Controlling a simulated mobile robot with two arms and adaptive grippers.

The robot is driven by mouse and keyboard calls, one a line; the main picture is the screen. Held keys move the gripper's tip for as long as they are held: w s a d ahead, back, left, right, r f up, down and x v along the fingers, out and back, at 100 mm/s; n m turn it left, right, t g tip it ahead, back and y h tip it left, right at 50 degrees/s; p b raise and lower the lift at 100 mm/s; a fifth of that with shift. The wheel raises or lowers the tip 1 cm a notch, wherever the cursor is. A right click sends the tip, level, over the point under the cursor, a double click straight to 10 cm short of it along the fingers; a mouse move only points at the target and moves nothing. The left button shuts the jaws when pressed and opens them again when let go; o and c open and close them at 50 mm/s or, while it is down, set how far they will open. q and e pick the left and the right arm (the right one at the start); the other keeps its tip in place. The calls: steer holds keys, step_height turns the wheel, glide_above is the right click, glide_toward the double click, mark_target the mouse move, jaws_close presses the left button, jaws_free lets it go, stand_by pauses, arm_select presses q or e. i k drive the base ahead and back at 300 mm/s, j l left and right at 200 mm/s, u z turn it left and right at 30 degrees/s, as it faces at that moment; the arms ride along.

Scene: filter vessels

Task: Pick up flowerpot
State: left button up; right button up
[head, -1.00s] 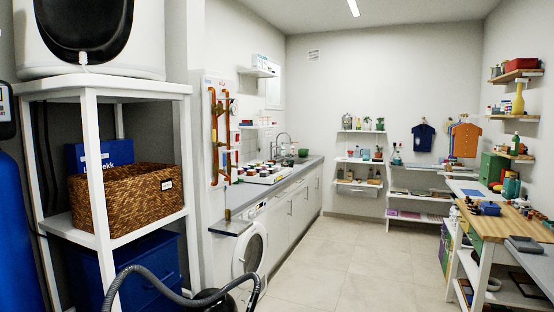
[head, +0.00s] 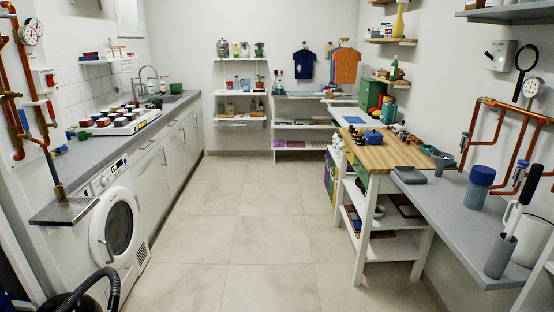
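A small reddish-brown flowerpot (head: 260,85) with a green plant stands on the middle white wall shelf at the back of the room, near the shelf's right end. It is small in the head view. Another green plant (head: 259,49) stands on the top shelf above it; its pot is too small to make out clearly. Neither of my grippers shows in the head view, so I cannot see what they hold.
A long grey counter (head: 75,160) with a washing machine (head: 117,232) runs along the left. A wooden-topped workbench (head: 385,155) and a grey bench (head: 450,200) stand on the right. A black hose (head: 100,285) is at the lower left. The tiled floor (head: 235,215) between is clear.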

mark_target(159, 102)
steer(key=i, duration=0.6)
steer(key=i+l+u, duration=0.1)
steer(key=i, duration=0.45)
steer(key=i+l, duration=0.15)
steer(key=i, duration=0.45)
steer(key=i+l+u, duration=0.1)
steer(key=i, duration=0.5)
steer(key=i+u, duration=0.3)
steer(key=i, duration=2)
steer(key=i+u, duration=0.2)
steer(key=i, duration=0.6)
steer(key=i+u, duration=0.15)
steer(key=i, duration=0.6)
steer(key=i+l+u, duration=0.2)
steer(key=i, duration=0.6)
